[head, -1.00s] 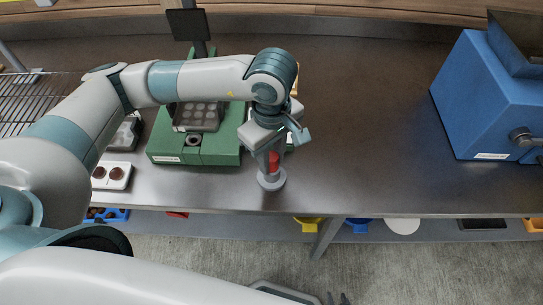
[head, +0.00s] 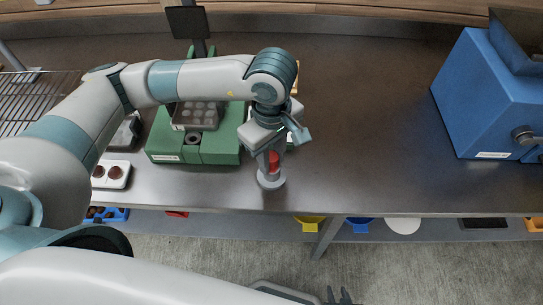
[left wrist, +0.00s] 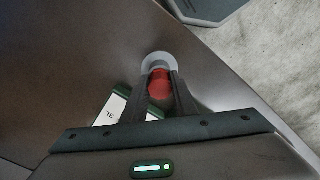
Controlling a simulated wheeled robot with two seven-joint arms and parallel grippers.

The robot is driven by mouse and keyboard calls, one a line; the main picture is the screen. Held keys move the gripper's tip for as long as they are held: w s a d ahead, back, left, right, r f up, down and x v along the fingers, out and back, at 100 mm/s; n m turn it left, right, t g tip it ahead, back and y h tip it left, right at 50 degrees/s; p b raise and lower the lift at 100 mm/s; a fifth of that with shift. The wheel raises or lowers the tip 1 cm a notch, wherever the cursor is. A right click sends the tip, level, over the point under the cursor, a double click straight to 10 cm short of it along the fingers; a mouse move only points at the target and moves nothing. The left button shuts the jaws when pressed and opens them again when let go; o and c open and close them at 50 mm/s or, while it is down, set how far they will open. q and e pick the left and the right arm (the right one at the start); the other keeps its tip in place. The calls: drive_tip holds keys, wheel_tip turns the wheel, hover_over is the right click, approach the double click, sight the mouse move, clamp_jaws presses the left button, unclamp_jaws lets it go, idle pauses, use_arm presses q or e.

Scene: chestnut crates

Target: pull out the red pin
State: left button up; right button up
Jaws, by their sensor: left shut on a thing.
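The red pin (head: 274,161) stands in a round grey holder (head: 271,180) near the front edge of the steel table. My left gripper (head: 272,158) points down over it and is shut on the pin. In the left wrist view the red pin (left wrist: 160,88) shows between the two dark fingers, with the grey holder (left wrist: 158,61) right behind it. I cannot tell whether the pin's lower end is still inside the holder. My right gripper (head: 339,298) shows only as small dark fingertips at the bottom edge, apart and empty.
A green fixture (head: 215,149) with a metal mould stands left of the holder. A white block (head: 111,175) with two round dark red spots lies further left. A blue machine (head: 484,100) stands at the right. The table between holder and machine is clear.

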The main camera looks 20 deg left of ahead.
use_arm(q)
drive_tip(key=o, duration=1.2)
wheel_tip(320, 180, up, 17)
drive_tip(key=shift+r+b, duration=0.2)
drive_tip(key=shift+b, duration=1.05)
use_arm(e)
drive_tip(key=shift+s+d+f+g+h, duration=0.15)
drive_tip(key=shift+s+d+f+g, duration=0.05)
drive_tip(key=shift+d+f+g, duration=0.25)
drive_tip(key=shift+s+d+f+g+h, duration=0.2)
drive_tip(key=shift+d+f+g, duration=0.15)
drive_tip(key=shift+d+f, duration=0.2)
